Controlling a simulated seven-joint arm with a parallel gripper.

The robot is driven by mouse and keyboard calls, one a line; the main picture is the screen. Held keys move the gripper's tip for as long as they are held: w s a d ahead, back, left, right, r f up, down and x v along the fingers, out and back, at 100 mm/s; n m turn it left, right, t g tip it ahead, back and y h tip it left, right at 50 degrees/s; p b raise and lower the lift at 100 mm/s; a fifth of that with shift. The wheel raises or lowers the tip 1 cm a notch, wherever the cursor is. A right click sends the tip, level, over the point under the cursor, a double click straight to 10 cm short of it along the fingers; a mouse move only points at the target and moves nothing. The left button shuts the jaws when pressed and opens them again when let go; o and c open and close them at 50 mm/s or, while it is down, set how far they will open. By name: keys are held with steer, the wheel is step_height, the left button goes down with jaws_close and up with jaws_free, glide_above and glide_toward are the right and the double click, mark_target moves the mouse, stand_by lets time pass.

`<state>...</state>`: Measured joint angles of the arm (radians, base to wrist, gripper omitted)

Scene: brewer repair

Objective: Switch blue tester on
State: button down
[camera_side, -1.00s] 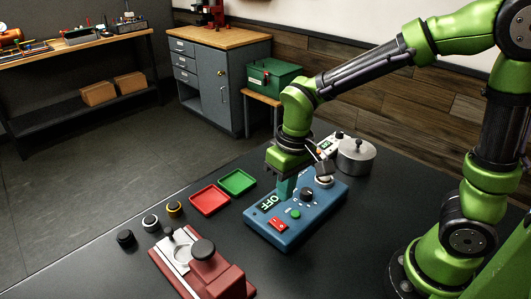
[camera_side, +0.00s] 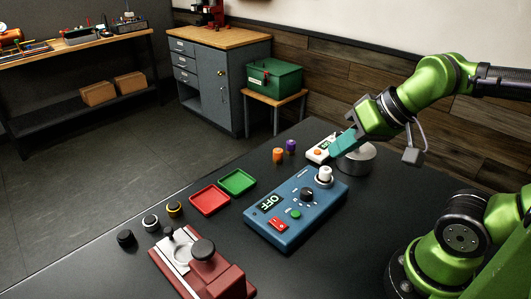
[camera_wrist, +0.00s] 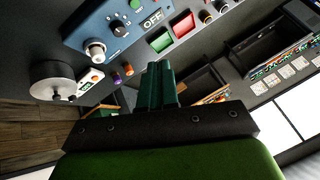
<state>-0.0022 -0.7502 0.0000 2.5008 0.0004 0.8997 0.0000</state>
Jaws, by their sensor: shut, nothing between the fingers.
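The blue tester (camera_side: 292,208) lies on the black table in the side view, its display (camera_side: 270,202) reading OFF. It carries a red switch (camera_side: 278,224), a green button (camera_side: 295,214), a black knob (camera_side: 307,194) and a white-topped post (camera_side: 325,174). In the wrist view the tester (camera_wrist: 105,22) is at the top, its display (camera_wrist: 152,19) also reading OFF. My gripper (camera_side: 338,148) is shut and empty, raised behind the tester near the metal pot. In the wrist view its teal fingers (camera_wrist: 157,80) are together, and the tester is apart from them.
A lidded metal pot (camera_side: 356,160) and a small white device (camera_side: 318,153) stand behind the tester. Orange (camera_side: 278,155) and purple (camera_side: 291,146) pieces stand nearby. Red (camera_side: 209,200) and green (camera_side: 237,182) trays lie left. A red press (camera_side: 203,265) stands in front.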

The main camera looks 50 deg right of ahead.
steer(key=n+g+h, duration=0.2)
steer(key=n+g, duration=0.2)
steer(key=g, duration=0.2)
glide_above(274, 219)
steer(key=s, duration=0.2)
step_height(274, 219, down, 5)
steer(key=shift+f, duration=0.2)
steer(key=f, duration=0.4)
steer(key=w+f, duration=0.1)
steer(key=f, duration=0.9)
steer(key=shift+w, duration=0.3)
